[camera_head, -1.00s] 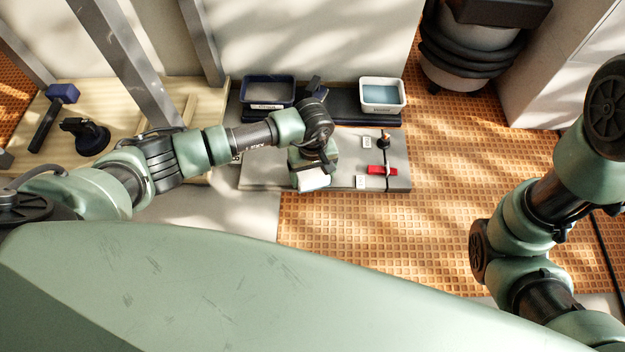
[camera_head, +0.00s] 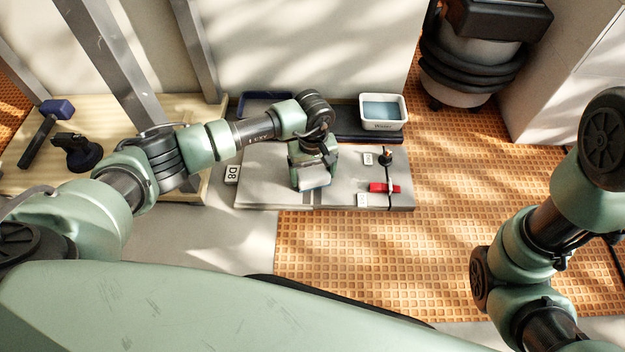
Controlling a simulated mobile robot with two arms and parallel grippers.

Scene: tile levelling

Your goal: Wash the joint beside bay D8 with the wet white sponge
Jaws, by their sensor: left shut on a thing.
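My left gripper (camera_head: 314,172) is shut on the sponge (camera_head: 315,185), which shows as a pale block under the jaws. It is over the middle of the grey tiles (camera_head: 265,185), by a thin joint line between them. I cannot tell whether the sponge touches the surface. The D8 label (camera_head: 232,173) stands at the left edge of the tiles, left of the gripper. Most of the joint near the gripper is hidden by the gripper and sponge. My right arm is at the right, but its gripper is out of view.
A white tub of bluish water (camera_head: 383,113) and a dark blue tray (camera_head: 258,103), partly behind my left arm, stand behind the tiles. A red piece (camera_head: 382,187) lies on the right tile. A mallet (camera_head: 45,130) and a black suction cup (camera_head: 75,152) lie on the left board.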

